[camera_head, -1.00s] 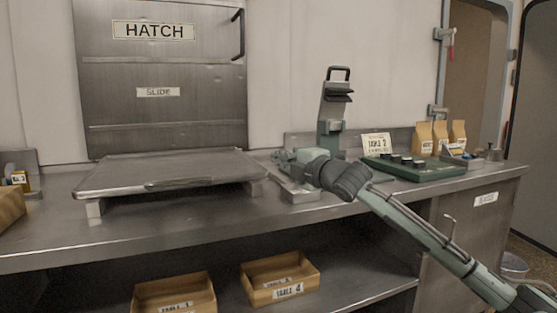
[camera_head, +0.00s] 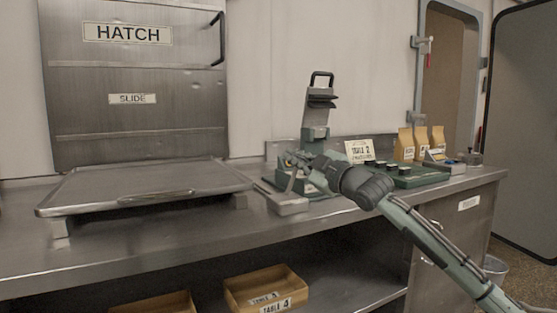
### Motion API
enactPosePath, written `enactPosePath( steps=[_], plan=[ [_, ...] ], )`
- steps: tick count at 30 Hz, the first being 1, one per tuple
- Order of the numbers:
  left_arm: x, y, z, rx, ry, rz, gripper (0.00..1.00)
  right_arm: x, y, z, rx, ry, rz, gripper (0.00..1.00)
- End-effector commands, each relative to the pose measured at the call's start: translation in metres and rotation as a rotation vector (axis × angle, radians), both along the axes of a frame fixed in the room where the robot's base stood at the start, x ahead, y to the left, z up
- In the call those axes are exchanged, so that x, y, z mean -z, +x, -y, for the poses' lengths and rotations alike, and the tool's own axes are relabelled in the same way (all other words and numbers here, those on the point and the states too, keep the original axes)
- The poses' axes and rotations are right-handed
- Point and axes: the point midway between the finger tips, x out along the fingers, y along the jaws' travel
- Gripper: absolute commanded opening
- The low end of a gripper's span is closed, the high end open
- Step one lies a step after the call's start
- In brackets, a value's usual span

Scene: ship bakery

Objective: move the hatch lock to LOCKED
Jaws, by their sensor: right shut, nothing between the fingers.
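The hatch (camera_head: 135,88) is a steel panel on the back wall, marked HATCH and SLIDE, with a dark handle at its upper right. My right wrist hides part of what is behind. My left gripper is not in view.
A large steel tray (camera_head: 90,199) lies in front of the hatch. Behind my gripper stands a green device with a tall handle (camera_head: 320,95). A table sign (camera_head: 360,151), paper bags (camera_head: 405,144) and a green tray (camera_head: 418,178) stand to the right. Boxes sit on the lower shelf.

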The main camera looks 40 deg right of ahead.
Motion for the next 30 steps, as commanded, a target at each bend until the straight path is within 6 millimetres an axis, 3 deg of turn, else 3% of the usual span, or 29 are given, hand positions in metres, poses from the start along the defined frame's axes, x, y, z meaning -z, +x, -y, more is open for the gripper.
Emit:
enactPosePath(
  steps=[12, 30],
  plan=[
    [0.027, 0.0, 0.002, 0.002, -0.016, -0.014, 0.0, 0.003, -0.007, 0.02, 0.001, 0.185, 0.044, 0.0],
    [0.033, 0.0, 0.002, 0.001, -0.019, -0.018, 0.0, 0.005, -0.007, 0.023, 0.002, 0.208, 0.049, 0.0]
  ],
)
